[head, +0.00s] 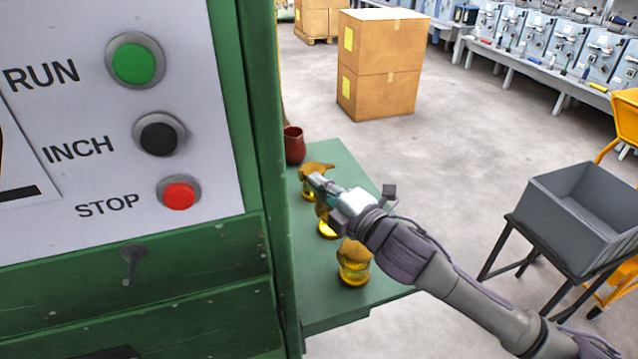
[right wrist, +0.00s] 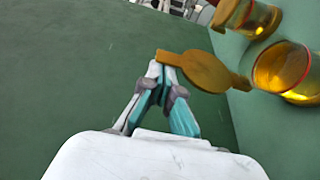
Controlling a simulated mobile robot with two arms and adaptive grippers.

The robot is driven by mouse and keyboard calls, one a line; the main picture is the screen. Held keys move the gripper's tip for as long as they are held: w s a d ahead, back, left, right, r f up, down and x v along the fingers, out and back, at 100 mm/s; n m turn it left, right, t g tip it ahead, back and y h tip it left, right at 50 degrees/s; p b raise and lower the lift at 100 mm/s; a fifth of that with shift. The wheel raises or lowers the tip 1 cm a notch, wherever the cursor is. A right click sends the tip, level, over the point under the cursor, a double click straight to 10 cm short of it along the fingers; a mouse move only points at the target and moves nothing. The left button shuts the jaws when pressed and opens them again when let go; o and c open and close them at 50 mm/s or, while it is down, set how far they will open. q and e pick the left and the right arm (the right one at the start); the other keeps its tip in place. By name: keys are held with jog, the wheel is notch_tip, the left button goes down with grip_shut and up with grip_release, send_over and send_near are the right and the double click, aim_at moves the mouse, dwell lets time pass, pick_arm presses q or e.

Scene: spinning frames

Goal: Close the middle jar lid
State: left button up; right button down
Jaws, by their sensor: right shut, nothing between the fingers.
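Three glass jars with yellow contents stand in a row on the green table: the far jar (head: 307,195), the middle jar (head: 326,229) and the near jar (head: 354,272). My right gripper (head: 316,181) is shut and empty, above the row near the far and middle jars. It partly hides the middle jar and its lid. In the right wrist view, the shut fingertips (right wrist: 157,66) are at the outer tab of a brown lid (right wrist: 205,71), touching or nearly so. This lid is swung open beside an open-mouthed jar (right wrist: 284,68). My left gripper is out of view.
A dark red pot (head: 294,145) stands at the table's far end. A green machine panel (head: 262,150) with buttons borders the table on the left. A second jar (right wrist: 262,20) is close by in the wrist view. A grey bin (head: 580,215) stands to the right.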

jog(key=d+m+b, duration=0.1)
jog(key=m, duration=0.1)
jog(key=d+m+t+b, duration=0.1)
jog(key=w+d+f+m+b, duration=0.1)
jog(key=m, duration=0.1)
jog(key=shift+w+d+m+t+y, duration=0.1)
jog(key=shift+d+m+t+y, duration=0.2)
jog(key=shift+t, duration=0.1)
jog(key=shift+w+d+f+m+b, duration=0.2)
jog(key=shift+d+m+b, duration=0.2)
jog(key=shift+d, duration=0.15)
dwell(0.3)
